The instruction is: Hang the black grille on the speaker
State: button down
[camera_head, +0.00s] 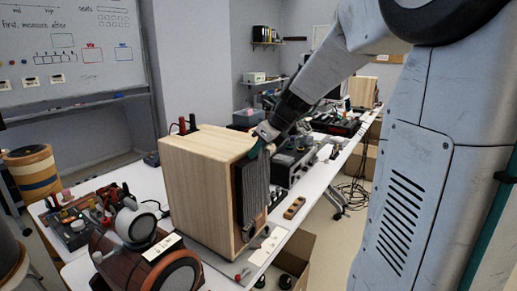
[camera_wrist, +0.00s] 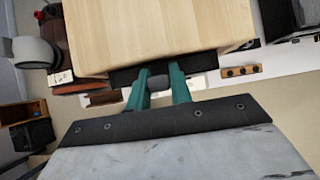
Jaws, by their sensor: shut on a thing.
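The speaker (camera_head: 198,190) is a light wooden box standing upright on the white table; its pale top fills the upper part of the wrist view (camera_wrist: 160,35). The black grille (camera_head: 252,190) is an upright dark ribbed panel at the speaker's right-hand face. In the wrist view the grille (camera_wrist: 203,66) shows as a dark strip along the speaker's edge. My gripper (camera_head: 264,143) has teal fingers, which are shut on the grille's top edge, also in the wrist view (camera_wrist: 158,88). I cannot tell whether the grille touches the speaker face or hangs on it.
The white table (camera_head: 222,272) carries a wooden block with holes (camera_head: 294,208) right of the speaker and black equipment (camera_head: 292,160) behind it. A brown barrel-like object (camera_head: 125,262) and a tool tray (camera_head: 75,222) are at left. An open cardboard box (camera_head: 297,252) is below the table edge.

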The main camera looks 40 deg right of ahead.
jog(key=shift+f, duration=0.4)
dwell(0.3)
jog(key=c, duration=1.2)
grip_release()
jog(key=shift+o, duration=0.2)
jog(key=v, duration=0.7)
jog(key=shift+s+r, duration=0.2)
jog(key=shift+r, duration=0.15)
